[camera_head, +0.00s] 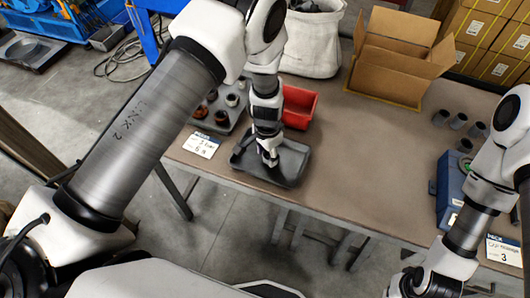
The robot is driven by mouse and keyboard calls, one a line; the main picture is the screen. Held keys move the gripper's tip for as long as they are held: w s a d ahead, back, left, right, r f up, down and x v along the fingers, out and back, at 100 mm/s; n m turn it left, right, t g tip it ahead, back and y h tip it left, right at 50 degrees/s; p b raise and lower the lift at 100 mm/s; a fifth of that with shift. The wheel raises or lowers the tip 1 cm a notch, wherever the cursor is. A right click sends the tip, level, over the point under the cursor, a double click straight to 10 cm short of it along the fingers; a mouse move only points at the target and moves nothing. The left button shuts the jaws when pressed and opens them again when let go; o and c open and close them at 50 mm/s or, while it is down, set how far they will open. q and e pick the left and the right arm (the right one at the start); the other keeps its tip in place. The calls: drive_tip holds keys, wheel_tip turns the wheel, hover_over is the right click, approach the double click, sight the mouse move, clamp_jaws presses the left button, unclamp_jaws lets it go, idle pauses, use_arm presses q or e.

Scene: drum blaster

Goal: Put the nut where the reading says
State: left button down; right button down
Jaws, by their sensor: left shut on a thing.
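My left gripper (269,160) points down over the dark shallow tray (293,174) near the table's front edge. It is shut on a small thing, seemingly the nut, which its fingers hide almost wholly. My right arm comes in from the right; its gripper (408,286) is partly in view at the bottom edge, and its fingers cannot be made out. A blue device (451,186) stands at the right, partly behind my right arm; no reading on it is legible. A white card (201,145) with handwriting is at the left, and another card (504,250) showing a 3 is at the right.
A grey tray (223,124) with several dark and brown round parts is left of my left gripper. A red bin (299,105) is behind it. An open cardboard box (398,62) and a white sack (313,42) stand at the back. Several grey cylinders (458,121) stand at the right. The table's middle is clear.

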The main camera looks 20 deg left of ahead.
use_arm(q)
drive_tip(key=shift+f, duration=0.3)
drive_tip(key=c, duration=0.5)
unclamp_jaws()
drive_tip(key=shift+c, duration=0.2)
